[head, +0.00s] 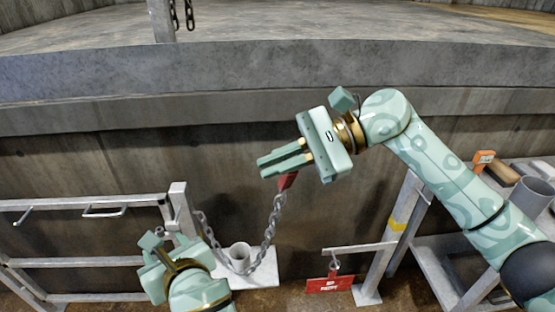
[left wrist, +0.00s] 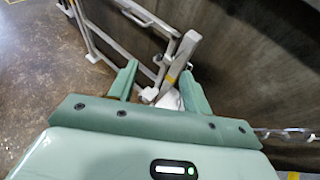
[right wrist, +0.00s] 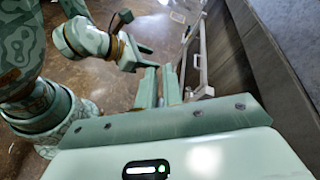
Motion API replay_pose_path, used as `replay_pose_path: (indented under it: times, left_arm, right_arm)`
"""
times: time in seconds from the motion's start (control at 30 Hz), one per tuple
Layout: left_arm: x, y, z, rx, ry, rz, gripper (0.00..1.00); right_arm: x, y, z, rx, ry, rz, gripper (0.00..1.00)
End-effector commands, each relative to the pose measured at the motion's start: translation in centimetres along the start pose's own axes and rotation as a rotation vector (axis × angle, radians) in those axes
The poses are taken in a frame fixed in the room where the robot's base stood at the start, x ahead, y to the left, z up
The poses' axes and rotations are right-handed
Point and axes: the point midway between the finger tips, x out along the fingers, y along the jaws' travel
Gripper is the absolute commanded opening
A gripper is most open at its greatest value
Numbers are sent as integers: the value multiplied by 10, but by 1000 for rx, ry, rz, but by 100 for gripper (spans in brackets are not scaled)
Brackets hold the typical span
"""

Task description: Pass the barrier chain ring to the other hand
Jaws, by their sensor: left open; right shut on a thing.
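The chain (head: 270,225) hangs in a loop from a red end piece (head: 287,181) below my right gripper (head: 261,166) to the left barrier post (head: 180,205). My right gripper is shut and points left; its fingers also show close together in the right wrist view (right wrist: 160,82). The ring itself is hidden or too small to make out. My left gripper (head: 164,238) is lower, beside the left post, left of the chain and apart from it. In the left wrist view its fingers (left wrist: 157,80) are spread, with nothing held between them.
White railings (head: 90,262) stand at the left. A concrete wall and ledge (head: 250,75) run behind. A rack (head: 450,262) stands far right.

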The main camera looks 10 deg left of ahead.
Motion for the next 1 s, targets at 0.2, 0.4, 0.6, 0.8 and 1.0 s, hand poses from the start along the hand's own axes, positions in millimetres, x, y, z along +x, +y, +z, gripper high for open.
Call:
replay_pose_path:
  times: [0.2, 0.4, 0.6, 0.8, 1.0]
  left_arm:
    - [41, 4, -24, 44, -5, -87, 49]
    - [60, 6, -36, 62, -1, -141, 49]
    - [60, 14, -63, 75, 57, -140, 49]
    - [86, 51, -154, 144, 227, 20, 49]
    - [99, 99, -277, 49, 461, 154, 49]
  right_arm:
    - [1, 2, -5, 2, -2, 0, 0]
    - [2, 2, -6, 3, -2, 0, 0]
    - [2, 2, -6, 3, -3, 0, 0]
    - [2, 2, -6, 3, -2, 0, 0]
    - [2, 2, -6, 3, -2, 0, 0]
